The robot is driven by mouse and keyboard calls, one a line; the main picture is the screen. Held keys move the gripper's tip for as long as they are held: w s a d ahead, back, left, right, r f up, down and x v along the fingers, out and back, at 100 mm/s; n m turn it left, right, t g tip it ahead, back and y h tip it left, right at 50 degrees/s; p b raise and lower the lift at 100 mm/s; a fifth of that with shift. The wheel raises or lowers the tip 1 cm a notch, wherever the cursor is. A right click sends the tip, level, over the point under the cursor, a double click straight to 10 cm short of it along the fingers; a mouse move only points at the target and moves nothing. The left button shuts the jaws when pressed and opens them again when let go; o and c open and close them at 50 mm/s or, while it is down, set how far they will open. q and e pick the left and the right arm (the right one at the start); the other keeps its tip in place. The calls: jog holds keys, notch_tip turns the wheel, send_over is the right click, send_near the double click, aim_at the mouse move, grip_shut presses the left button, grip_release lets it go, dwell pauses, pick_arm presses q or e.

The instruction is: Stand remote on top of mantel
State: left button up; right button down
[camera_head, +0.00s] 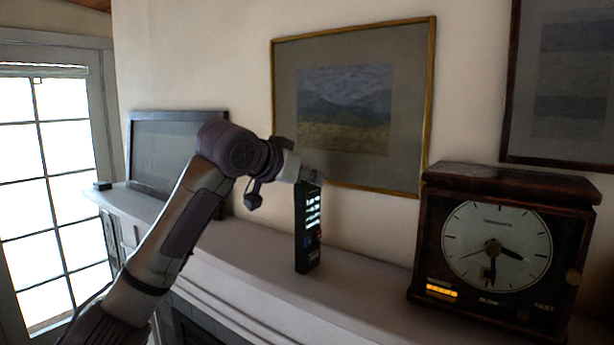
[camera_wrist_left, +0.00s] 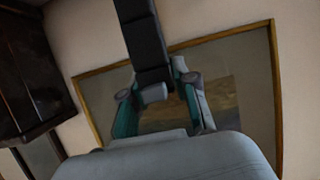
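The remote (camera_head: 308,228) is black, with lit-looking pale buttons, and is upright over the mantel (camera_head: 262,252) in the head view. Its lower end appears at the mantel's top surface, but I cannot tell for sure whether it touches. My left gripper (camera_head: 308,180) is at the remote's upper end and appears shut on it. In the left wrist view the remote (camera_wrist_left: 145,40) extends away from between the fingers of the left gripper (camera_wrist_left: 168,88). My right gripper is not in view.
A large dark wooden clock (camera_head: 500,245) stands on the mantel to the right. A dark screen-like panel (camera_head: 165,155) stands at the left end, near a small black box (camera_head: 102,186). A gold-framed picture (camera_head: 350,105) hangs behind the remote. Mantel space between remote and clock is clear.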

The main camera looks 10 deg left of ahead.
pick_arm(q)
jog(key=o, duration=0.3)
jog(key=shift+r, duration=0.1)
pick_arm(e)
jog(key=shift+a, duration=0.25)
pick_arm(q)
jog(key=shift+s+a, duration=0.1)
jog(key=shift+s, duration=0.1)
jog(key=b+v, duration=0.6)
jog(key=v, duration=0.5)
jog(key=shift+s+a+r, duration=0.1)
jog(key=shift+s+r, duration=0.1)
jog(key=shift+s, duration=0.05)
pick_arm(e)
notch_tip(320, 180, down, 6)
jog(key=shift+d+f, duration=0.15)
pick_arm(q)
jog(key=shift+f, duration=0.1)
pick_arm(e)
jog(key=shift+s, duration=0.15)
